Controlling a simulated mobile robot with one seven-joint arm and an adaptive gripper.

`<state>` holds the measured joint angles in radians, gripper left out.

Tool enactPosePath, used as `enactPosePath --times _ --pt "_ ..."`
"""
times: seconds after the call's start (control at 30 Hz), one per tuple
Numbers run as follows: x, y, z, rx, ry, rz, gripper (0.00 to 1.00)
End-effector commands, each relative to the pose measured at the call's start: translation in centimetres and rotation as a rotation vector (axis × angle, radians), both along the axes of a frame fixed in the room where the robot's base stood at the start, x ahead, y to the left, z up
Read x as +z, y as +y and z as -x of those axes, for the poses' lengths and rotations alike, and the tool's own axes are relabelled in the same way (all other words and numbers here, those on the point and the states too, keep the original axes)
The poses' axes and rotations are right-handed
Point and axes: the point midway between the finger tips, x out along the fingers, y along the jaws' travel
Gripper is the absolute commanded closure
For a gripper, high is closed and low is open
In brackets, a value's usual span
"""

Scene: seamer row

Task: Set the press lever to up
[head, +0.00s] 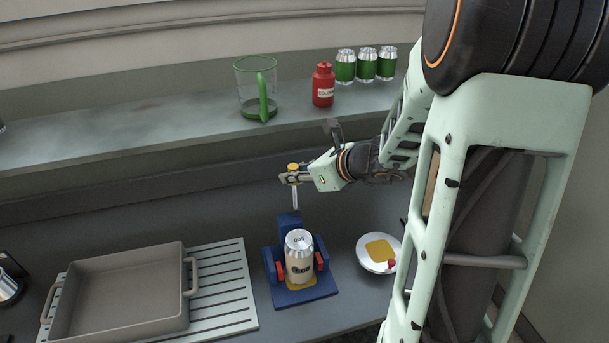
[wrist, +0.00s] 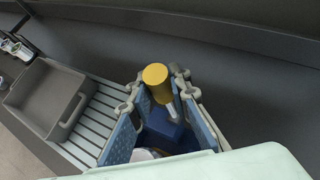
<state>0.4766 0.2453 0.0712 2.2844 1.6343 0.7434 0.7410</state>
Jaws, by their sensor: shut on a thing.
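The blue press (head: 290,223) stands on the counter with a can (head: 299,262) seated in it. Its lever (head: 295,198) is a thin metal rod rising from the back, close to upright, with a yellow knob (head: 293,167) on top. My gripper (head: 290,178) reaches in from the right and is shut on the lever just under the knob. In the wrist view the knob (wrist: 156,76) sits between the two fingers (wrist: 158,92), with the blue press body (wrist: 163,128) below. The lever's pivot is hard to make out.
A grey tray (head: 125,292) lies on a slatted rack (head: 233,283) left of the press. A white dish (head: 366,260) with a yellow patch is to its right. The shelf behind holds a glass jug (head: 247,90), a red bottle (head: 323,85) and green cans (head: 366,65).

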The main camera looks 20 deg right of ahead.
Motion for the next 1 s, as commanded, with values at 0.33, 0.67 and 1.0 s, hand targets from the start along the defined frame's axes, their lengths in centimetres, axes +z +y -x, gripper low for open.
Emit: enactPosePath --times 0.33,0.67,1.0 --pt "-0.2 1.8 0.0 0.002 -0.002 0.139 1.0" --pt "-0.2 2.1 0.0 0.002 0.0 0.163 1.0" --pt "-0.2 2.2 0.0 0.004 0.0 0.163 0.7"
